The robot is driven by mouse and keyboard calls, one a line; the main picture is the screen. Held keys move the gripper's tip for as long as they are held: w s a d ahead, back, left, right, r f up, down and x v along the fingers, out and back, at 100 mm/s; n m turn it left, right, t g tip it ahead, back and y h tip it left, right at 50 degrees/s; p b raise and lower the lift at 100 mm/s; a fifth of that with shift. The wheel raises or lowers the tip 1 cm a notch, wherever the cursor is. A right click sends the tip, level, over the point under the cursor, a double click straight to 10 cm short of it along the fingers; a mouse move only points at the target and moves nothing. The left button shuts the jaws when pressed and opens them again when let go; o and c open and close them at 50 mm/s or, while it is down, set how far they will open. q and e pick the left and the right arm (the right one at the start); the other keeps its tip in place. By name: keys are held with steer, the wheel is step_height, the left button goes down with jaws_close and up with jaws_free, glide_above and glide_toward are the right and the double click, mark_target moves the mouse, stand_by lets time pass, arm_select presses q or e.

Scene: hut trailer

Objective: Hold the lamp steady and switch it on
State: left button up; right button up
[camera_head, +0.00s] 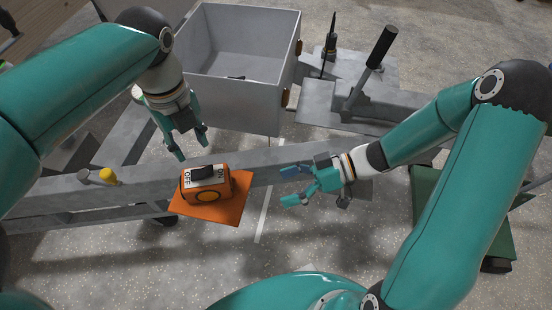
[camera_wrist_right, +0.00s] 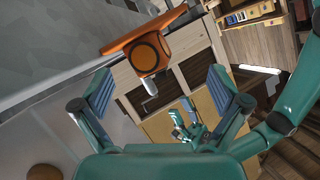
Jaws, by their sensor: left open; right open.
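The lamp (camera_head: 207,193) is a small orange box with a round amber face. It stands on an orange plate (camera_head: 233,203) on the grey beam. On its top is a white panel marked ON and OFF with a black switch (camera_head: 203,172); I cannot tell which way it is set. My left gripper (camera_head: 192,151) is open just above and behind the lamp, apart from it. My right gripper (camera_head: 283,187) is open and empty to the right of the lamp. In the right wrist view the lamp (camera_wrist_right: 148,54) shows beyond and between the open fingers (camera_wrist_right: 163,95).
A grey open box (camera_head: 240,62) stands behind the beam (camera_head: 285,157). A lever with a black handle (camera_head: 382,46) rises at the back right. A yellow knob (camera_head: 107,175) is on the left of the beam. The floor in front is clear.

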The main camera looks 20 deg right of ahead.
mark_target(213, 186)
steer(key=w+r+n, duration=0.3)
steer(key=w+n, duration=0.2)
steer(key=n, duration=0.1)
steer(key=shift+h, duration=0.3)
steer(key=x, duration=1.7)
steer(key=shift+a+r, duration=0.1)
steer(key=shift+r, duration=0.15)
steer(key=c, duration=1.3)
arm_select(q)
steer(key=shift+a+f, duration=0.15)
steer(key=c, duration=0.5)
arm_select(e)
steer(key=shift+c, duration=0.5)
arm_select(q)
steer(key=shift+a+f+n+g, duration=0.25)
steer(key=shift+a+n+g, duration=0.05)
steer(key=shift+c, duration=1)
steer(key=a+f+n+g+h, duration=0.2)
steer(key=a+n+h, duration=0.1)
steer(key=s+a+f+n+g+h, duration=0.1)
steer(key=h, duration=0.1)
steer(key=shift+a+n+g, duration=0.35)
steer(key=shift+n+g, duration=0.05)
jaws_close()
steer(key=w+a+r+n+t+h, duration=0.1)
steer(key=w+a+r+n+h, duration=0.1)
steer(key=a+n+h, duration=0.4)
steer(key=shift+w+a+r+n+t+h, duration=0.25)
steer(key=shift+w+n+h, duration=0.25)
steer(key=shift+w+h, duration=0.5)
